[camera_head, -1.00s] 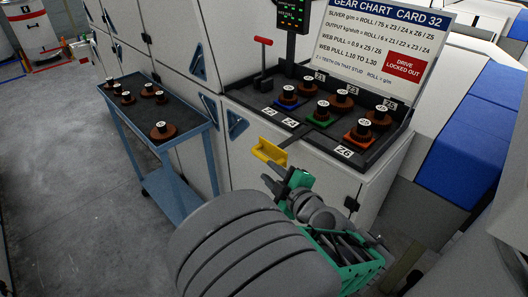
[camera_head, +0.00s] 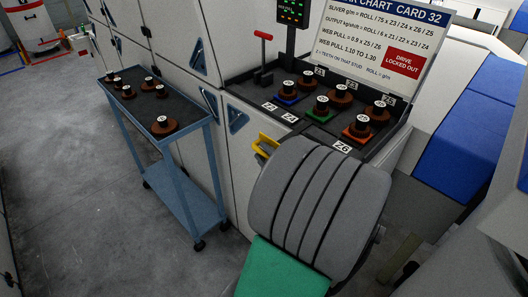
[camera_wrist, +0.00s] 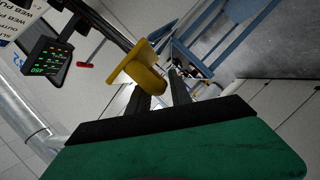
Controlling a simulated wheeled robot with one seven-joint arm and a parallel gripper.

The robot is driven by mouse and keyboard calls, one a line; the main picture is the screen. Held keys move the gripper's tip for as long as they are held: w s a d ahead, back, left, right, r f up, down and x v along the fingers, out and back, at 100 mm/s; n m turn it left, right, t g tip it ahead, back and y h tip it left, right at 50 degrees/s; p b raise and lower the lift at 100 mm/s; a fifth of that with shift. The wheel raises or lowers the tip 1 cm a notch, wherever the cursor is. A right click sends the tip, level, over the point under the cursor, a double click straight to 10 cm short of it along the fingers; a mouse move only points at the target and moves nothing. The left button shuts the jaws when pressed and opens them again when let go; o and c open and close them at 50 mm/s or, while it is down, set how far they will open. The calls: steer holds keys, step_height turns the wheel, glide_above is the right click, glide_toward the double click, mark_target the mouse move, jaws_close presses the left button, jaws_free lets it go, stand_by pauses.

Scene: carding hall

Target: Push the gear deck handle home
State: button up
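The yellow gear deck handle (camera_head: 264,143) stands out in front of the dark gear deck (camera_head: 235,90), partly covered by my grey arm link in the head view. In the wrist view the yellow handle (camera_wrist: 138,68) is large, at the end of a dark bar, close to my fingers. My gripper (camera_wrist: 160,85) shows there as two dark fingers with a gap between them, and nothing is seen held. The handle overlaps the left finger in that view; I cannot tell whether they touch. My arm hides the gripper in the head view.
Several brown gears with black hubs (camera_head: 322,104) stand on the deck, beside a red-topped lever (camera_head: 263,36). A gear chart card (camera_head: 375,40) rises behind. A blue trolley (camera_head: 172,140) with more gears stands at left. Grey floor (camera_head: 80,200) is open further left.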

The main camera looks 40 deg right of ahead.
steer(key=shift+c, duration=0.6)
jaws_close()
stand_by(0.8)
